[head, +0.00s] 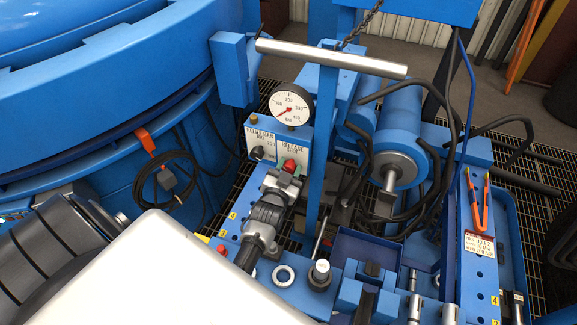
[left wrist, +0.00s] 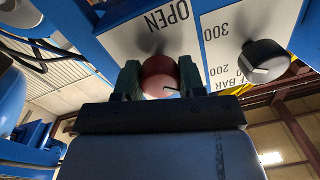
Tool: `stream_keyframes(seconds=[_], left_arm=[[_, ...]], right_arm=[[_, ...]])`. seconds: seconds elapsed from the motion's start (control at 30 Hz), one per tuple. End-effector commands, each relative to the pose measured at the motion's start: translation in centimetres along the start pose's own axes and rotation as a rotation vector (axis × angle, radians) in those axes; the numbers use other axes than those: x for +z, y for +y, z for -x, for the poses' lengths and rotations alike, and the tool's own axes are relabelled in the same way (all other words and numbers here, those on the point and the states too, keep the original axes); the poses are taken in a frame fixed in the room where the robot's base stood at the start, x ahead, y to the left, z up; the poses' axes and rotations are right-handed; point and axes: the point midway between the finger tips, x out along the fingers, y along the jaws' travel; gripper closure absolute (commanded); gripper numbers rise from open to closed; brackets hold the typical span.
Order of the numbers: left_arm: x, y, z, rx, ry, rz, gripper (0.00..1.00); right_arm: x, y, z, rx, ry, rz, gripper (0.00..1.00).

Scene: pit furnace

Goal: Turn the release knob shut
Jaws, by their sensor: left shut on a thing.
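The release knob (head: 290,165) is small, round and red, on the front of a blue block under a white RELEASE label (head: 292,147). In the left wrist view the knob (left wrist: 158,72) sits below the word OPEN, with a small dark mark on its face. My left gripper (head: 284,174) reaches up to it and is shut on it, one finger on each side. Its fingers (left wrist: 159,84) partly hide the knob's sides. My right gripper is not in view.
A black relief knob (head: 257,153) is just left of the release knob; it also shows in the left wrist view (left wrist: 263,61). A round pressure gauge (head: 291,106) stands above. A blue upright post (head: 325,130) with a grey crossbar (head: 330,58) is close on the right.

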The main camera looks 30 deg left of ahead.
Motion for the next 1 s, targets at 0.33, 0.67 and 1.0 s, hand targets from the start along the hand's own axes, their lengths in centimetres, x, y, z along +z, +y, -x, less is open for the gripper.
stream_keyframes(seconds=[0.33, 0.67, 1.0], left_arm=[[0.07, 0.05, 0.01, 0.005, 0.012, -0.33, 0.84], [0.13, 0.11, 0.02, 0.009, 0.023, -0.609, 0.84], [0.13, 0.1, 0.02, 0.013, 0.028, -0.783, 0.84]], right_arm=[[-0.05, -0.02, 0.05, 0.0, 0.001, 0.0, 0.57], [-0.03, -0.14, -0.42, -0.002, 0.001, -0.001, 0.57], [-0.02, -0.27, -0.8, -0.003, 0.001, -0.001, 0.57]])
